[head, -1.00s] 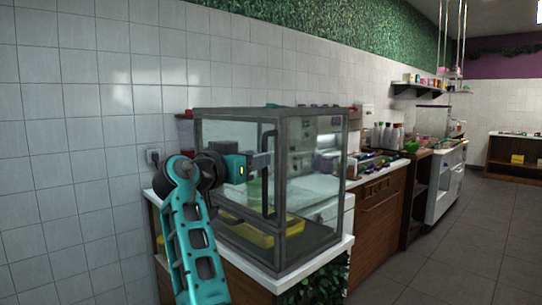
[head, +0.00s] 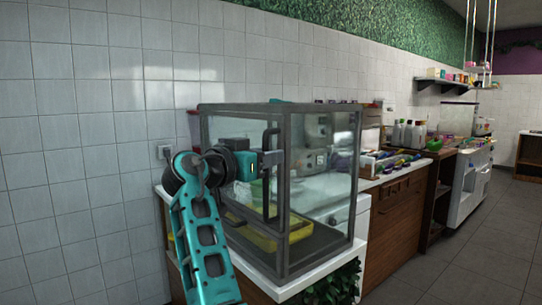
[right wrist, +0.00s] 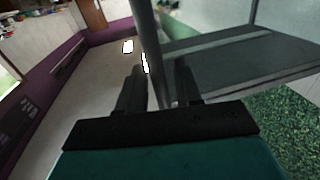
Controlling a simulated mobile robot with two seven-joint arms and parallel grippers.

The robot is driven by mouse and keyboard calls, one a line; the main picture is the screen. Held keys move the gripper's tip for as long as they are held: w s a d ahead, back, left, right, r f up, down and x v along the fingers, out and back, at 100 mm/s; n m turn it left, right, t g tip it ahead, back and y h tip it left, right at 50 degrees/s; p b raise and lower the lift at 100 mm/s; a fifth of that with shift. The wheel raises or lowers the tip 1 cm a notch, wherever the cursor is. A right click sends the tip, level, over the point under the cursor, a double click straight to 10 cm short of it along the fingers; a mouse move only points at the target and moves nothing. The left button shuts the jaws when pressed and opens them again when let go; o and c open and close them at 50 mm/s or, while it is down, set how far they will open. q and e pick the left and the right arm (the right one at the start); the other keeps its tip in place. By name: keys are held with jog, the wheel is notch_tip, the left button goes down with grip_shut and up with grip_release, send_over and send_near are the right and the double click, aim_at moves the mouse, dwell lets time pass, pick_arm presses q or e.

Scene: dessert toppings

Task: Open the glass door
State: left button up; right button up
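The glass door (head: 228,190) is the dark-framed left face of a glass display case on a white-topped counter. It looks shut. Its dark vertical handle (head: 267,195) stands near the door's right edge. My right gripper (head: 274,158) is at the upper part of the handle, its fingers reaching across it. In the right wrist view, the two dark fingers of my right gripper (right wrist: 160,75) are apart, with a grey upright bar (right wrist: 146,35) running between them. A gap shows beside the right finger. My left gripper is out of view.
A yellow tray (head: 250,238) lies inside the case. The white counter edge (head: 315,278) runs below it, with leaves under it. Bottles (head: 407,134) and utensils stand on the counter at right. A tiled wall is at left; open floor (head: 455,262) lies at right.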

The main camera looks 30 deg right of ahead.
jog(key=shift+c, duration=0.3)
grip_shut()
dwell(0.5)
